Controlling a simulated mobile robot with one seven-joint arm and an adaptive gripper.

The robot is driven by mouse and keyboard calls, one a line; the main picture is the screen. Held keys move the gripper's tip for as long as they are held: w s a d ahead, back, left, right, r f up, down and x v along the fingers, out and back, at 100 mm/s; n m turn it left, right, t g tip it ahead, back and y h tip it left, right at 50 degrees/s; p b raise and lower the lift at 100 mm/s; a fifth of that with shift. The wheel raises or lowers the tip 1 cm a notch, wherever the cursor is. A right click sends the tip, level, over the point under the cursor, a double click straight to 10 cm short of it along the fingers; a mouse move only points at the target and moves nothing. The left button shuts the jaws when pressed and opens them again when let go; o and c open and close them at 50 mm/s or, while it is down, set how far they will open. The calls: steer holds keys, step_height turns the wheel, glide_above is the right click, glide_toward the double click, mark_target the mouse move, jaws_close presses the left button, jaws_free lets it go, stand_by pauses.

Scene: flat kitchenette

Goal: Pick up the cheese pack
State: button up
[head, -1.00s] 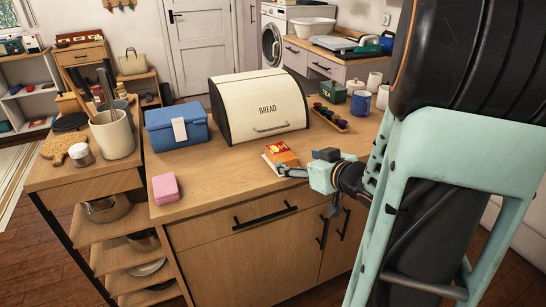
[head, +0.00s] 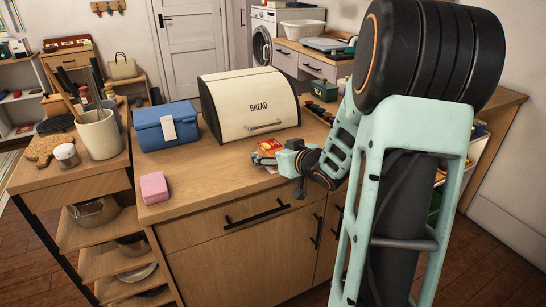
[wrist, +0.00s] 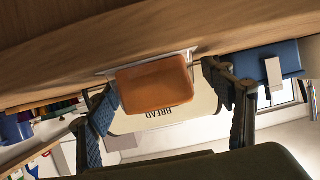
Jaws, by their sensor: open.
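The orange pack that I take for the cheese pack (head: 270,145) lies on the counter in front of the bread bin, partly hidden by my gripper in the head view. In the wrist view, which is upside down, the cheese pack (wrist: 155,84) is a rounded orange block between my two fingers, with a gap on each side. A thin white flat thing (wrist: 118,72) shows behind or under it. My gripper (head: 262,159) is open, low over the counter at the pack's near side; it also shows in the wrist view (wrist: 170,108).
The cream bread bin (head: 252,104) stands behind the pack. A blue box (head: 165,126) is to its left, and a pink block (head: 154,187) lies near the counter's front left. A rack of dark cups (head: 322,112) is behind right. The counter between pink block and gripper is clear.

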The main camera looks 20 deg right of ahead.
steer(key=c, duration=1.5)
steer(key=shift+c, duration=0.4)
steer(key=shift+r, duration=0.2)
